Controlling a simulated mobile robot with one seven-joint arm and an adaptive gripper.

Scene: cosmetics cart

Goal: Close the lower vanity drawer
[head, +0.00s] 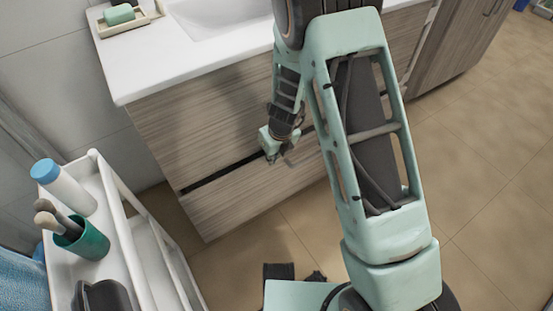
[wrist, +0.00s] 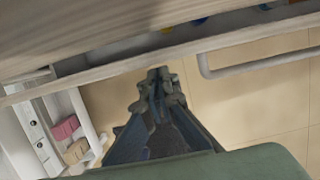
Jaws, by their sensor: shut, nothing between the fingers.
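The wood-grain vanity shows in the head view with its lower drawer (head: 235,205) below a dark gap. In the wrist view the lower drawer's top edge (wrist: 115,68) crosses the picture, and a narrow opening into the drawer shows behind it, so it stands slightly open. A pale bar handle (wrist: 258,66) is on its front. My gripper (head: 284,158) is near the drawer front by the gap. In the wrist view my gripper's fingertips (wrist: 158,74) are together and empty, close to the drawer's front edge. I cannot tell whether they touch it.
A white cart (head: 125,235) stands at the left, holding a blue-capped bottle (head: 63,187) and a green cup (head: 84,240) with brushes. Small pink (wrist: 65,128) and tan boxes sit on its lower part. Tiled floor (head: 480,215) is free at the right.

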